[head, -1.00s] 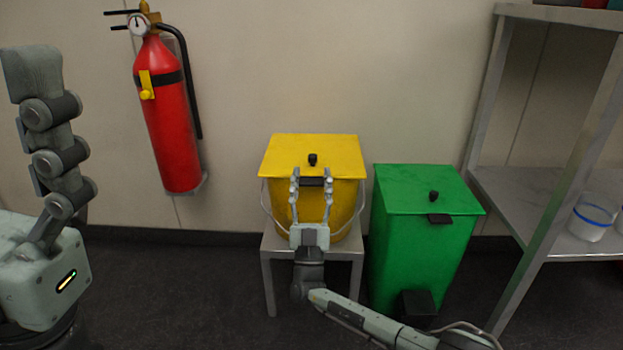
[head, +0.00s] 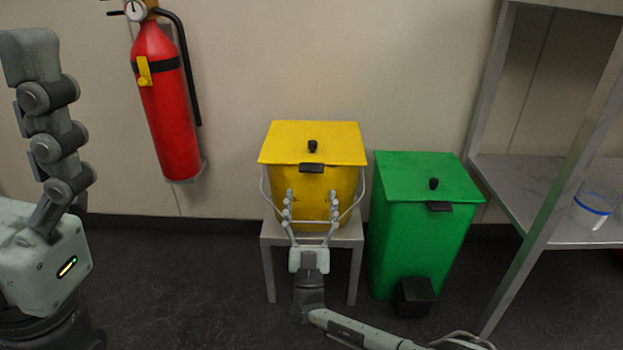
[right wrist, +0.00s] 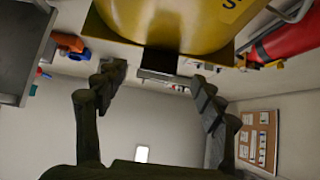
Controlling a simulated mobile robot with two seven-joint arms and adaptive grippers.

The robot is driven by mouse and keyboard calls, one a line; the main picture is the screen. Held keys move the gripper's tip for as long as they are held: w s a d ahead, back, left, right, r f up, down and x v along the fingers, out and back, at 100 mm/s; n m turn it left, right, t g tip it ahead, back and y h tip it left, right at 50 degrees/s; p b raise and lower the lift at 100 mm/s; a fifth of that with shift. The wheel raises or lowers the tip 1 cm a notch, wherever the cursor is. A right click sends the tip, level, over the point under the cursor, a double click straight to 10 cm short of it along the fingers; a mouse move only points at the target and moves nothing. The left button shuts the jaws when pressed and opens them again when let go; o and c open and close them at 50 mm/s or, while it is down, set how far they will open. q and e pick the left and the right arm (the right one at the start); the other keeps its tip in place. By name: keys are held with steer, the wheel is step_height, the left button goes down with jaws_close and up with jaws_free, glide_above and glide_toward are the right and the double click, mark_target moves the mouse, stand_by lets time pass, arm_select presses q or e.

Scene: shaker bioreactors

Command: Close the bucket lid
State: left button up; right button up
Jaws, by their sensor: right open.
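The yellow bucket (head: 345,185) stands on a small grey stand. Its yellow lid (head: 285,140), with a black knob and a black front tab (head: 311,168), lies flat over the top and looks closed. My right gripper (head: 311,195) is open and empty, fingers pointing up, in front of the bucket and below the tab. In the right wrist view the yellow bucket (right wrist: 150,25) fills the top, beyond the open fingers. My left gripper (head: 32,57) is close at the left edge; only one finger shows clearly, so its opening is hidden.
A green bin (head: 410,240) with a closed lid stands right of the stand (head: 275,238). A metal shelf (head: 510,195) with a clear container (head: 592,210) is at the right. A red fire extinguisher (head: 165,110) hangs on the wall. The dark floor at left is clear.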

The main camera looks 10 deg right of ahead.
steer(key=shift+v, duration=2.65)
steer(key=shift+s+r, duration=0.1)
